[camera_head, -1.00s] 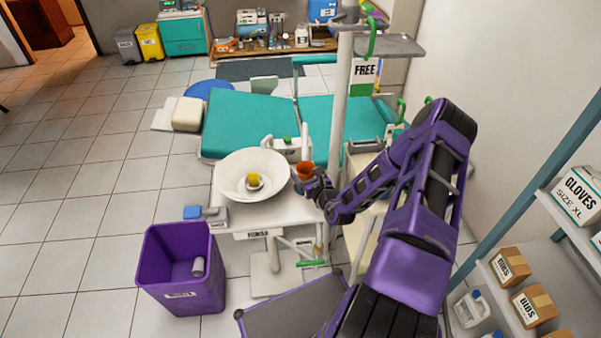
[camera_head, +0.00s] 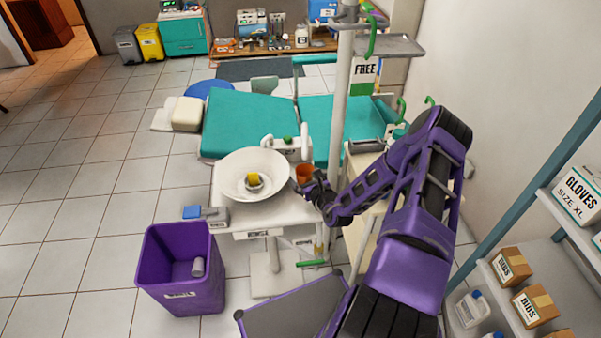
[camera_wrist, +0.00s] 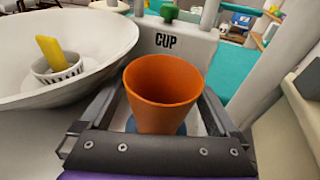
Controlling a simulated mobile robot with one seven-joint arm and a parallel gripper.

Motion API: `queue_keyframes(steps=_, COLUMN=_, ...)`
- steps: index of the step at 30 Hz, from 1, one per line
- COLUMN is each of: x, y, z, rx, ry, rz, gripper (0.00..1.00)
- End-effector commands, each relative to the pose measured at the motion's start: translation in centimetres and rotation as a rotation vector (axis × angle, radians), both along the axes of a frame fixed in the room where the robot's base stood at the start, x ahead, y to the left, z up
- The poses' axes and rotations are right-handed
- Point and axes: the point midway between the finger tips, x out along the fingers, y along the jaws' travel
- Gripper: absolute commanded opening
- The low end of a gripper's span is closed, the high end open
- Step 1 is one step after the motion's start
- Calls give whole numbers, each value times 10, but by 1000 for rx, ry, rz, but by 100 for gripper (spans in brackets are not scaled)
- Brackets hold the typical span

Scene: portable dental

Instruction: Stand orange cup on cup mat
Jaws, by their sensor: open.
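The orange cup (camera_wrist: 164,95) stands upright between the spread fingers of my gripper (camera_wrist: 165,112) in the wrist view. A blue round patch, the cup mat (camera_wrist: 182,129), shows under and around the cup's base. The head view shows the cup (camera_head: 304,172) just right of the white basin, with my gripper (camera_head: 309,184) at its near right side. My gripper is open, with a finger on each side of the cup. The cup's base is mostly hidden in both views.
The white basin (camera_head: 232,179) holds a small strainer with a yellow piece (camera_wrist: 52,52) close to the left finger. A white block marked CUP (camera_wrist: 178,40) stands behind the cup. A pole (camera_head: 341,110) rises behind, and a purple bin (camera_head: 180,290) stands at the front left.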

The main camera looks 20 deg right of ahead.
Motion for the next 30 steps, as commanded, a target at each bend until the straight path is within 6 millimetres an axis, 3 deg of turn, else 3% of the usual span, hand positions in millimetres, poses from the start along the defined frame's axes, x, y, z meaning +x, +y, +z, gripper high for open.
queue_keyframes(steps=5, x=-8, y=-1, z=5, rx=0, ry=1, rz=-1, gripper=96)
queue_keyframes(steps=15, x=-77, y=-5, z=19, rx=0, ry=2, rz=-2, gripper=96)
queue_keyframes(steps=21, x=-107, y=-5, z=25, rx=1, ry=1, rz=0, gripper=96)
queue_keyframes(steps=30, x=-118, y=-5, z=27, rx=0, ry=0, rz=0, gripper=96)
